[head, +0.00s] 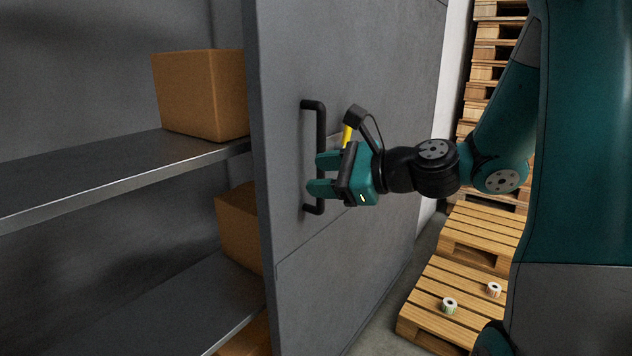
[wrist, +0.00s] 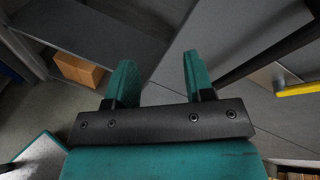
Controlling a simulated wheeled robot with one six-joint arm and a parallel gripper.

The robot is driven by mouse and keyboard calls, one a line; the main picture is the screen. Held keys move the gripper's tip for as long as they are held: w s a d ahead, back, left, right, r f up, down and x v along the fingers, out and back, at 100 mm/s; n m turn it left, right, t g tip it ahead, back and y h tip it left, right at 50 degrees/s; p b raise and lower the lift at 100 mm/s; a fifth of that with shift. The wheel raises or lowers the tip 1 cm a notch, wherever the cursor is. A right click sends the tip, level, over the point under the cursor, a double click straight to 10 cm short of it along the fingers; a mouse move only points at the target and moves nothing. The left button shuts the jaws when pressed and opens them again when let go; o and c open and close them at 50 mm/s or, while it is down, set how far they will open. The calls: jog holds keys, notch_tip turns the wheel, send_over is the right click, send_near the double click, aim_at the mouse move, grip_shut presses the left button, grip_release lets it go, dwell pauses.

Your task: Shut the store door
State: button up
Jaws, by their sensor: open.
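The grey store door (head: 360,70) stands open in the head view, its free edge beside the shelves. A black upright bar handle (head: 314,115) is on its face. My gripper (head: 314,174) is open at the lower half of the handle, its teal fingers overlapping it in view. In the wrist view my gripper (wrist: 158,72) shows both fingers apart with nothing between them. A dark bar, seemingly the handle (wrist: 270,52), runs to the right of the right finger. I cannot tell whether they touch. The door (wrist: 225,40) is behind the fingers.
Grey shelves (head: 80,180) hold cardboard boxes (head: 200,95) left of the door. A yellow lever (wrist: 298,89) sits on the door near the handle. Wooden pallets (head: 450,290) with two small rolls (head: 449,305) stand at right.

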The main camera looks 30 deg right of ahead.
aim_at(318, 149)
jog(key=d+f+m+t+h+b, duration=0.2)
jog(key=d+m+t+h, duration=0.3)
jog(key=d+m, duration=0.65)
jog(key=shift+n, duration=0.35)
jog(key=w+p, duration=0.4)
jog(key=w, duration=0.1)
jog(key=w+a+p, duration=0.1)
jog(key=w+p, duration=0.3)
jog(key=w, duration=0.1)
jog(key=w+a+p, duration=0.1)
jog(key=w+p, duration=0.3)
jog(key=w, duration=0.2)
jog(key=shift+r, duration=0.35)
jog(key=shift+w+f, duration=0.1)
jog(key=shift+w, duration=0.35)
grip_shut()
jog(key=shift+d, duration=0.1)
